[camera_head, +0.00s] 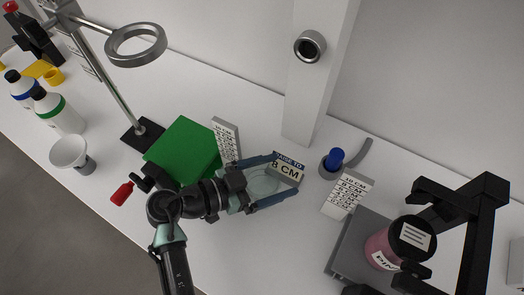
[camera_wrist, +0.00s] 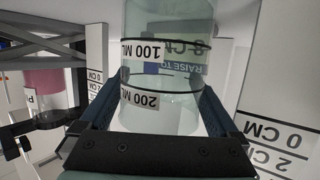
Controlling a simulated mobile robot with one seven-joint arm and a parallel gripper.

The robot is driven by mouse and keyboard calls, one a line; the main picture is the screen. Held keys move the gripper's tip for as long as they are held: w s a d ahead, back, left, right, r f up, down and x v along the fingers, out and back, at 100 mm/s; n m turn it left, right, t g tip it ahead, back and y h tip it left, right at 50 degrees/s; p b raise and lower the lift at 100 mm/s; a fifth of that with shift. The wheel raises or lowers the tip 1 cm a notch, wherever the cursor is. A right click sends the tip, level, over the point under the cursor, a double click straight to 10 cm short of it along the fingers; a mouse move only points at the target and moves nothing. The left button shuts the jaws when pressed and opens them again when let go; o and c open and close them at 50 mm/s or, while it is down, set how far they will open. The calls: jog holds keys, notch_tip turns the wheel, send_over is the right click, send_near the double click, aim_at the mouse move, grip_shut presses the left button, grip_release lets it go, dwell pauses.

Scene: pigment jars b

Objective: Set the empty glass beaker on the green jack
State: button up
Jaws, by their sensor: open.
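The empty glass beaker (camera_head: 262,183) is clear with a faint green tint. In the wrist view the beaker (camera_wrist: 165,75) carries 100 ML and 200 ML labels. My gripper (camera_head: 284,174) is open, with one finger on each side of the beaker; it also shows in the wrist view (camera_wrist: 160,100). I cannot tell whether the fingers touch the glass. The beaker's base is hidden, so its contact with the table is unclear. The green jack (camera_head: 183,147) is left of my gripper, its flat green top bare. A red knob (camera_head: 122,193) is at its lower left.
A RAISE TO 8 CM sign (camera_head: 287,169) stands just beyond the beaker. A scale plate (camera_head: 226,140) stands right of the jack. A ring stand (camera_head: 135,45) rises behind it. A pink jar (camera_head: 380,250) and grey platform (camera_head: 348,247) are right, beside a black frame (camera_head: 485,235).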

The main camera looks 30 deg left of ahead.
jog(key=shift+c, duration=0.3)
jog(key=c, duration=1.2)
jog(key=shift+r, duration=0.15)
